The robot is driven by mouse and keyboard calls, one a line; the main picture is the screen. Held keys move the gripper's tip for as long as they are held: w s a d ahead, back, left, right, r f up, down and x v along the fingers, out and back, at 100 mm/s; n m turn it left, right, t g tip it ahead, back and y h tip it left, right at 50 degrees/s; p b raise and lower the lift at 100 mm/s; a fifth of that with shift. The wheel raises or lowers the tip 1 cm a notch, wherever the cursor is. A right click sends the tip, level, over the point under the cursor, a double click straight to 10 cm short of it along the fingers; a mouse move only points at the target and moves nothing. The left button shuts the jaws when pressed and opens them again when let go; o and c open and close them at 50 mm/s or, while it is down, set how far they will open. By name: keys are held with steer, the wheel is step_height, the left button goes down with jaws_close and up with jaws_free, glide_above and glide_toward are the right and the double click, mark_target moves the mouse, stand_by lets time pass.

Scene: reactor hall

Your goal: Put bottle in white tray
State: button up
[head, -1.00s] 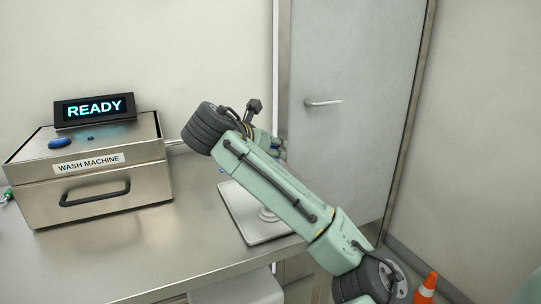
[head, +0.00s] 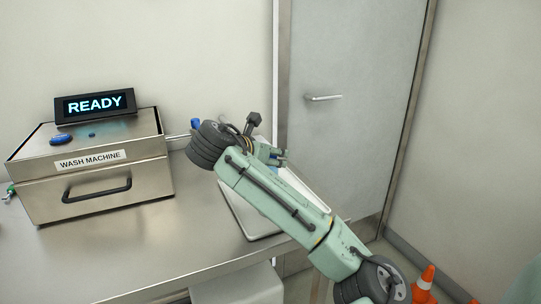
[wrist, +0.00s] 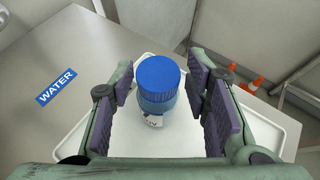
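A bottle (wrist: 157,85) with a blue cap shows in the wrist view, between the fingers of my gripper (wrist: 165,105). The fingers are apart, with a gap on each side of the bottle. The white tray (wrist: 265,116) lies beneath the bottle in that view. The bottle looks upright, but I cannot tell whether its base touches the tray. In the head view the tray (head: 241,222) is on the table, partly covered by my arm. The bottle is not clearly seen there.
The steel wash machine (head: 95,175) stands on the table at left, its display (head: 95,105) reading READY. A blue WATER label (wrist: 56,86) is on the table (wrist: 85,42) beside the tray. A closed door (head: 350,130) is behind; orange cones (head: 424,285) stand at right.

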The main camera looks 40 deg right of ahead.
steer(key=shift+o, duration=0.6)
steer(key=shift+r, duration=0.15)
steer(key=v, duration=1.2)
steer(key=shift+b, duration=0.35)
steer(key=shift+a, duration=0.1)
